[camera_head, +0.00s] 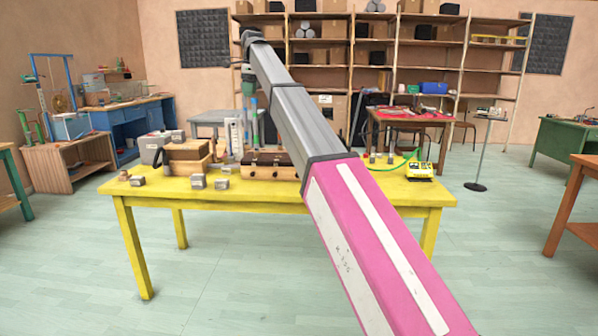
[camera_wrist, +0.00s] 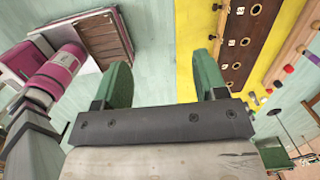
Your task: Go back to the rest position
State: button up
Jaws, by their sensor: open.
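My gripper (camera_wrist: 161,62) shows in the wrist view with its two green fingers spread apart and nothing between them. In the head view my gripper (camera_head: 248,88) hangs at the end of my raised arm, above the yellow table (camera_head: 400,192). Its fingertips are too small there to make out clearly. In the wrist view the yellow table (camera_wrist: 186,60) lies to the right of the fingers, with pale floor beyond the gap between them. My pink and grey arm crosses the head view and hides part of the table.
On the table are a long dark box with knobs or holes (camera_head: 268,160), a wooden box (camera_head: 187,155), several small metal blocks (camera_head: 198,181) and a yellow device (camera_head: 419,170). Shelves (camera_head: 415,60) stand at the back. A blue bench (camera_head: 125,128) is at left. Floor in front is clear.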

jog(key=s+d+f+n, duration=0.3)
jog(key=d+f, duration=0.4)
jog(key=f, duration=0.6)
jog(key=s+d+f+n, duration=0.2)
jog(key=d+f, duration=0.4)
jog(key=f, duration=0.7)
jog(key=s+d+f+n, duration=0.3)
jog(key=d+f, duration=0.4)
jog(key=f, duration=0.5)
jog(key=s+d+f+n, duration=0.3)
jog(key=s+d+f, duration=0.3)
jog(key=s+f, duration=0.3)
jog(key=s+d+f+n+h, duration=0.1)
jog(key=s+d+f+n, duration=0.2)
jog(key=s+d+f, duration=0.2)
jog(key=s+d+f+n, duration=0.4)
jog(key=s+d+f, duration=0.2)
jog(key=s+f, duration=0.6)
jog(key=shift+s+d+f, duration=0.35)
jog(key=shift+s, duration=0.15)
